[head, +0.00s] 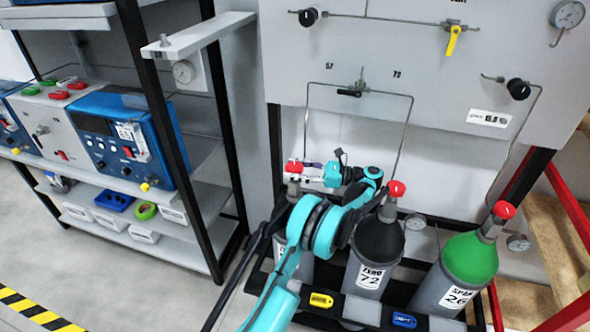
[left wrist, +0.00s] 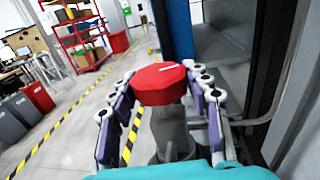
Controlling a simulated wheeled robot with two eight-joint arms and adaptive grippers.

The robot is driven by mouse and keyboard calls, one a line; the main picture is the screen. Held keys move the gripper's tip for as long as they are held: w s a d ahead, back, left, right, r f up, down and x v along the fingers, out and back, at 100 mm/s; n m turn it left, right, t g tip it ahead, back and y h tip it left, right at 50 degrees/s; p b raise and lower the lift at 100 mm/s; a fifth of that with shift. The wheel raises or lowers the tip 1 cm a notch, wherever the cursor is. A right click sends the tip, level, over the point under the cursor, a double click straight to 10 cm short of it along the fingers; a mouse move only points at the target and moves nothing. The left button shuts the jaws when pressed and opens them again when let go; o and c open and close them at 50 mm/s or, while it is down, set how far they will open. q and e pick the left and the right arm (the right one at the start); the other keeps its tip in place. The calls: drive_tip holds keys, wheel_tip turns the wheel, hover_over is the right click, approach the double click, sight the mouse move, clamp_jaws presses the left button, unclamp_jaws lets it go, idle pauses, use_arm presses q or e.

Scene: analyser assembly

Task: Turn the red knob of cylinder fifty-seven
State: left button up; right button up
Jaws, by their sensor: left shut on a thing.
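The red knob (head: 294,167) sits on top of the leftmost gas cylinder (head: 293,250). My arm covers most of this cylinder, and I cannot read its number. My left gripper (head: 304,172) reaches in from the right side of the knob and is shut on it. In the left wrist view the red knob (left wrist: 160,84) sits between the two purple-padded fingers of the left gripper (left wrist: 162,86), above a grey valve stem. My right gripper is not in view.
The black cylinder 72 (head: 378,243), with its own red knob (head: 396,188), stands close to the right of my arm. The green-topped cylinder 26 (head: 468,258) is farther right. A grey wall panel (head: 430,95) with pipes is behind. A shelf with blue analysers (head: 118,138) stands left.

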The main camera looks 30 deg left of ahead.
sight(295, 166)
use_arm(q)
drive_tip(key=shift+g, duration=0.3)
drive_tip(key=o, duration=1.2)
wheel_tip(295, 166, up, 10)
idle(0.3)
